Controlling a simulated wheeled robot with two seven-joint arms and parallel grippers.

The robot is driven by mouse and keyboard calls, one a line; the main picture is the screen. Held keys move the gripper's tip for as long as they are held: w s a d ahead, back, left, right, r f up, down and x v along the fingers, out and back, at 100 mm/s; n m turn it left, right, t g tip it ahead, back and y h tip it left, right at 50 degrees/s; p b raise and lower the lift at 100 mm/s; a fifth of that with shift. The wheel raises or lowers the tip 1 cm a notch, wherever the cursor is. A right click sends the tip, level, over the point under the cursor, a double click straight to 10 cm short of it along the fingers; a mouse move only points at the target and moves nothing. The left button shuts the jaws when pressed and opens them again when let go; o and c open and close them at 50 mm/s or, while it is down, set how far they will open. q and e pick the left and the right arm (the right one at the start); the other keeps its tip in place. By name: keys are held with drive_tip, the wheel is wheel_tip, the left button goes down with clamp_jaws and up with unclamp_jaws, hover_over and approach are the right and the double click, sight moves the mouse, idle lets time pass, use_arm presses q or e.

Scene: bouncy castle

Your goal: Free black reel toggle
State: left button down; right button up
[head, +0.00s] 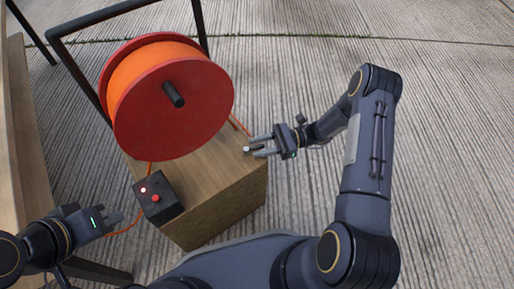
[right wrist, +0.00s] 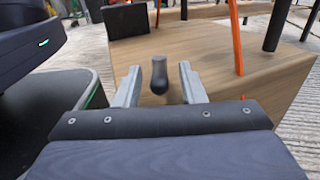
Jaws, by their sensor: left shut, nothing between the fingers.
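A dark rounded peg, likely the black toggle (right wrist: 159,75), shows in the right wrist view between the two grey fingers, with space visible on both sides. My right gripper (right wrist: 159,84) is open around it, and I cannot tell whether the peg touches anything. In the head view the right gripper (head: 254,147) is at the right edge of the wooden box (head: 225,185). The red and orange reel (head: 172,100) stands above the box. My left gripper (head: 115,219) is shut and empty, left of the black control box (head: 160,208).
The control box has a red button and a small light on top. An orange cable (head: 130,227) runs by it. Black frame bars (head: 100,17) surround the reel. A wooden beam (head: 22,130) lies at the left. The grooved concrete floor (head: 440,110) is clear at the right.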

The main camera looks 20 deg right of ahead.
drive_tip(key=shift+a, duration=0.55)
drive_tip(key=shift+c, duration=0.4)
clamp_jaws()
